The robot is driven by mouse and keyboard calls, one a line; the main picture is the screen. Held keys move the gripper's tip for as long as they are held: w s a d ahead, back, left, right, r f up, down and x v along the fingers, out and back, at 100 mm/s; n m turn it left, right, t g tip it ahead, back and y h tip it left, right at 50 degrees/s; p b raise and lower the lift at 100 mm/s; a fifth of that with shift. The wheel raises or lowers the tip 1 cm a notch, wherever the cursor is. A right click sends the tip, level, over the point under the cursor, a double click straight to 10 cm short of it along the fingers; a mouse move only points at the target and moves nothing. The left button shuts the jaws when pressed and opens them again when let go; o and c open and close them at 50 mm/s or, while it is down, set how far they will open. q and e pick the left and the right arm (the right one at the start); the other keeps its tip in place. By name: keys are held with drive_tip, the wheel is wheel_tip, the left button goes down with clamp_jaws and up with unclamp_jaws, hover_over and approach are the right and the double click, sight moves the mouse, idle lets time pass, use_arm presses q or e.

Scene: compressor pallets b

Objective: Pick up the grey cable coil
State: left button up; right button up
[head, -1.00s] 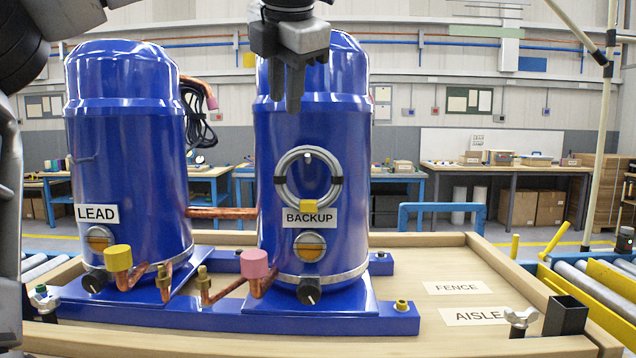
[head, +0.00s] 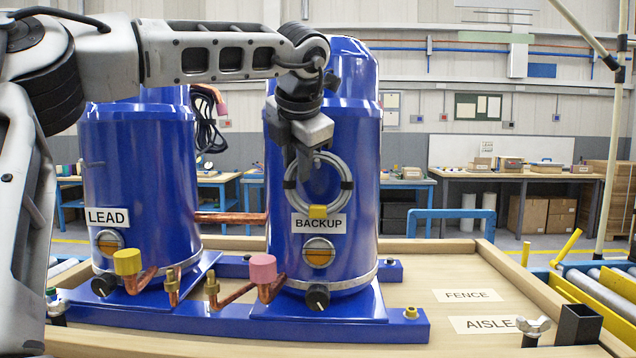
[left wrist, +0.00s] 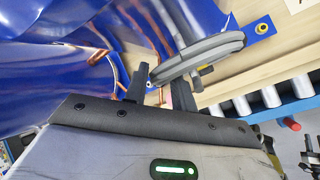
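The grey cable coil (head: 347,186) hangs upright as a ring on the front of the blue BACKUP compressor (head: 350,120), with dark ties at its sides and a yellow tag (head: 318,212) at its bottom. My left gripper (head: 302,165) points down at the coil's upper left and covers part of it. In the left wrist view the coil (left wrist: 210,53) runs past the fingertips, its near end in the gap between the two fingers (left wrist: 160,90). The fingers stand apart; I cannot tell whether either touches the coil. My right gripper is not in view.
The blue LEAD compressor (head: 140,165) stands left, partly behind my left arm. Copper pipes with a yellow cap (head: 127,262) and a pink cap (head: 262,268) stick out in front. The wooden pallet (head: 465,270) has clear floor at right by the FENCE and AISLE labels.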

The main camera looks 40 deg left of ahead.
use_arm(q)
clamp_jaws()
drive_tip(key=shift+r, duration=0.1)
